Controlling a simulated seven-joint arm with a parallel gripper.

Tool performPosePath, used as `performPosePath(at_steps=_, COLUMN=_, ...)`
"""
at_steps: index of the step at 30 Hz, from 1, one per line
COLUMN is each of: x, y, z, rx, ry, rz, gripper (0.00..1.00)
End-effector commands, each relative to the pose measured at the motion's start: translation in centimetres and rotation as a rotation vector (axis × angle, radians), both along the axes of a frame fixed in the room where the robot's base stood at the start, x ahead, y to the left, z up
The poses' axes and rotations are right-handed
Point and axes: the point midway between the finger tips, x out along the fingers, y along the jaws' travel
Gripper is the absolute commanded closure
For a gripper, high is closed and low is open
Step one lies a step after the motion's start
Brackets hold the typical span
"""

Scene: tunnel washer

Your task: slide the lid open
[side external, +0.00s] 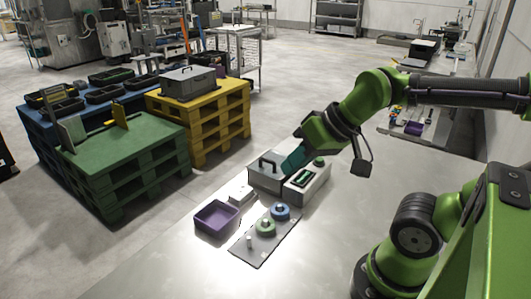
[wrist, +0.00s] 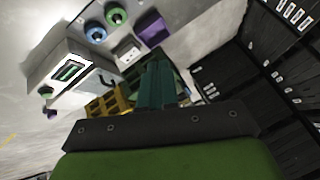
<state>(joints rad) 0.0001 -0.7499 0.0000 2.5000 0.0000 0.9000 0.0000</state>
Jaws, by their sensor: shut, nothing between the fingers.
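A grey box-shaped machine (side external: 307,192) stands on the table in the middle of the side view. Its right part has a dark display and a green knob. Its left part (side external: 258,178) carries a dark handle (side external: 265,160) on top, which I take to be the lid's. My gripper (side external: 288,168), with teal fingers, is shut and empty. It appears close to the right of the handle; contact cannot be told. In the wrist view the shut fingers (wrist: 157,70) point away, with the machine (wrist: 65,72) to their left. The fingers and wrist hide part of the machine's top.
A purple tray (side external: 216,219), a small light block (side external: 241,192) and a plate (side external: 262,250) with green and blue round pieces are on the table near the machine. Green (side external: 125,168) and yellow (side external: 215,120) pallets stand beyond.

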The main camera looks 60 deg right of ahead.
Motion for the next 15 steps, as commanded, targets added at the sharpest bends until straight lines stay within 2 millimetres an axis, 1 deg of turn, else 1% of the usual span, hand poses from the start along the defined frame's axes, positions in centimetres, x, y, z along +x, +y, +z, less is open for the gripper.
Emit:
performPosePath(at_steps=3, x=0.0, y=0.0, z=0.0, rx=0.0, ry=0.0, rz=0.0, gripper=1.0)
performPosePath(at_steps=4, x=0.0, y=0.0, z=0.0, rx=0.0, ry=0.0, rz=0.0, gripper=0.97)
performPosePath(at_steps=8, x=0.2, y=-0.1, z=-0.8, rx=0.001, ry=0.033, rz=-0.006, gripper=0.77)
performPosePath(at_steps=9, x=0.6, y=-0.3, z=-1.0, rx=0.002, ry=0.052, rz=-0.01, gripper=0.71)
performPosePath(at_steps=11, x=1.7, y=-0.7, z=-1.1, rx=-0.001, ry=0.081, rz=-0.019, gripper=0.62)
performPosePath(at_steps=14, x=4.5, y=-2.0, z=-0.7, rx=-0.032, ry=0.147, rz=-0.024, gripper=0.62)
performPosePath(at_steps=15, x=5.8, y=-2.7, z=-0.6, rx=-0.053, ry=0.178, rz=-0.017, gripper=0.62)
